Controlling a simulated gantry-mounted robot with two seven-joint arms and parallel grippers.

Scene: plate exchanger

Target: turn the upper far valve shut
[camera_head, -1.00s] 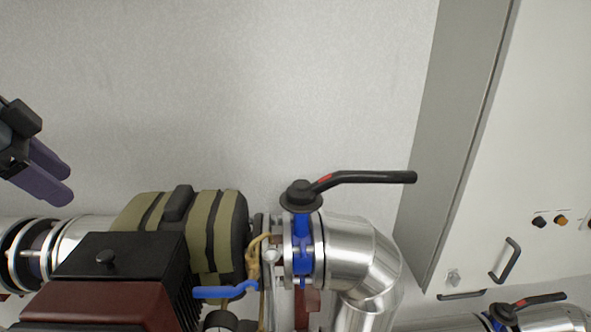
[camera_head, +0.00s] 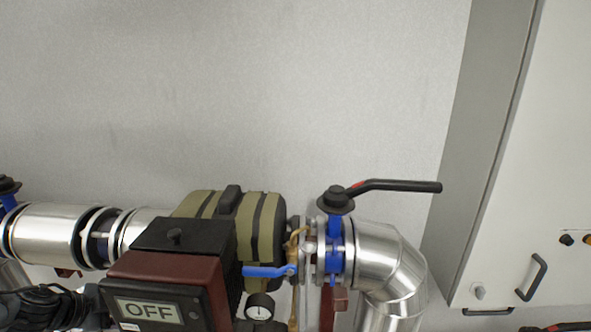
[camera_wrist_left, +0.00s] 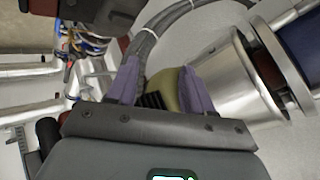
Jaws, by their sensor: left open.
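In the head view a valve (camera_head: 336,245) with a blue body sits on the silver pipe right of centre. Its black lever (camera_head: 400,186), with a red mark, points right, along the pipe run. Another valve (camera_head: 8,188), with a black top and blue neck, is cut off at the left edge. I cannot tell which is the upper far valve. My left gripper (camera_wrist_left: 160,88) shows in the left wrist view, with purple fingers apart and nothing visibly held. An olive part (camera_wrist_left: 163,85) shows beyond the fingers. My right gripper is not in view.
The olive-clad exchanger (camera_head: 262,220) and a dark red box (camera_head: 160,270) with an OFF label stand left of the right valve. A small blue lever (camera_head: 268,271) and gauge (camera_head: 260,307) are beside them. A cabinet (camera_head: 540,150) stands right. The wall above is clear.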

